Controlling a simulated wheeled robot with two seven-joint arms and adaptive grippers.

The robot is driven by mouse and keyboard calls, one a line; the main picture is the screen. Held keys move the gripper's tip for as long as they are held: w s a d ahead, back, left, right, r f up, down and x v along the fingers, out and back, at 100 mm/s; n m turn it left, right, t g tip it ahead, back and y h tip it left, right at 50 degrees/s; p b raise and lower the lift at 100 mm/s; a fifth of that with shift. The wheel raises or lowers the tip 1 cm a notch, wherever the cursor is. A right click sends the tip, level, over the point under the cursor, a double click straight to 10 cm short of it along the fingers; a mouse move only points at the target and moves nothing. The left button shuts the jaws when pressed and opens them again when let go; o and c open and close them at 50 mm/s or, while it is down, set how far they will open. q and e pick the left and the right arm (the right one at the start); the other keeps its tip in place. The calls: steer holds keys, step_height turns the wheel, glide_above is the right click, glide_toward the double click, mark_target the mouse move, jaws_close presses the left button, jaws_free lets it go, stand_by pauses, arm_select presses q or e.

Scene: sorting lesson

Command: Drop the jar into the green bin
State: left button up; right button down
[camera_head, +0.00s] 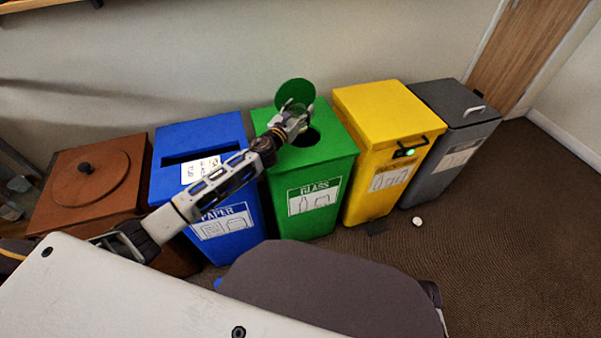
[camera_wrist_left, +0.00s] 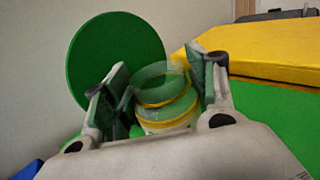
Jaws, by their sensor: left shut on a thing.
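The green bin (camera_head: 320,172), labelled GLASS, stands in the middle of the row. Its round green lid (camera_head: 295,95) is raised behind a dark round hole (camera_head: 308,138); the lid also shows in the wrist view (camera_wrist_left: 115,62). My left gripper (camera_head: 294,120) is above the bin top, by the hole and in front of the lid. In the wrist view the gripper (camera_wrist_left: 162,90) is shut on a see-through glass jar (camera_wrist_left: 165,100) with yellowish bands, held between the fingers. In the head view the jar cannot be made out clearly. My right gripper is not in view.
A blue PAPER bin (camera_head: 232,218) stands left of the green one, under my left arm. A yellow bin (camera_head: 385,112) and a grey bin (camera_head: 455,125) stand to the right. A brown bin (camera_head: 75,190) is far left. A small white thing (camera_head: 417,221) lies on the floor.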

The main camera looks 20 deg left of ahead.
arm_select(q)
steer(key=shift+f, duration=0.1)
stand_by(0.3)
steer(key=o, duration=1.2)
steer(key=shift+s+a, duration=0.1)
steer(key=shift+s, duration=0.05)
steer(key=shift+s+a, duration=0.35)
steer(key=shift+s, duration=1.55)
steer(key=shift+s+a, duration=0.35)
steer(key=shift+s, duration=1.6)
steer(key=shift+s+a, duration=0.35)
steer(key=shift+s, duration=1.55)
